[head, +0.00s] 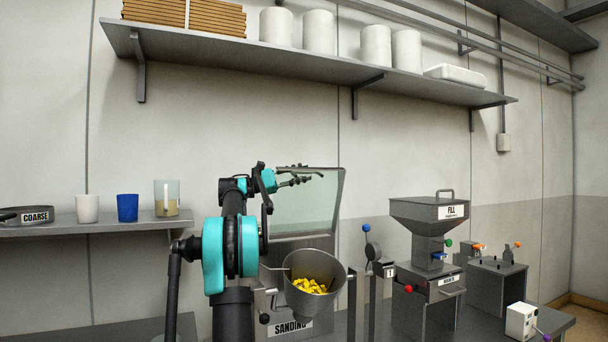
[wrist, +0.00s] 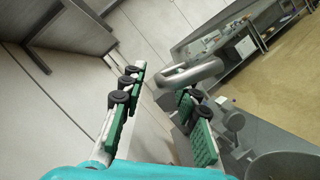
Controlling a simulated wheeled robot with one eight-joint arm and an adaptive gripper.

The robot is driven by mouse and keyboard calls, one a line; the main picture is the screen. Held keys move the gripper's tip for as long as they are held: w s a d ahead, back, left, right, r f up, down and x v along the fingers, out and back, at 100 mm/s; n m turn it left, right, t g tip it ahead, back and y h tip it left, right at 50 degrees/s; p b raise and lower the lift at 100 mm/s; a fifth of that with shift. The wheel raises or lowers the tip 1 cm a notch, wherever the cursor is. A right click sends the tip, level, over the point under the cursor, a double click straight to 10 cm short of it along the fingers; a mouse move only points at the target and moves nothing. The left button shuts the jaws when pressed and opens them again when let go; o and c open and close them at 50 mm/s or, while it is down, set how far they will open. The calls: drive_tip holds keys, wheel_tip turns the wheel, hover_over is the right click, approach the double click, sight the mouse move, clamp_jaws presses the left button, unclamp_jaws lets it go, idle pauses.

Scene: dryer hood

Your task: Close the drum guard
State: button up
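The drum guard (head: 303,208) is a clear panel in a grey frame. It stands raised, tilted up behind the metal drum (head: 315,275), whose open mouth shows yellow pieces (head: 311,286). My gripper (head: 308,175) is at the guard's top edge in the head view. In the wrist view my gripper (wrist: 162,86) has its two green-padded fingers spread apart with nothing held between them. A rounded grey bar (wrist: 192,74) lies just beyond the fingertips, near the right finger; I cannot tell whether they touch or whether it belongs to the guard.
Right of the drum stand a grey hopper labelled FILL (head: 430,212) and a white box (head: 521,320) on the bench. A left shelf (head: 75,228) holds cups and a jar. A long shelf (head: 240,57) runs above my arm.

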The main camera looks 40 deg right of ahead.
drive_tip(key=shift+s+d+r, duration=0.1)
drive_tip(key=shift+s+d, duration=0.2)
drive_tip(key=shift+d, duration=0.05)
clamp_jaws()
idle(0.3)
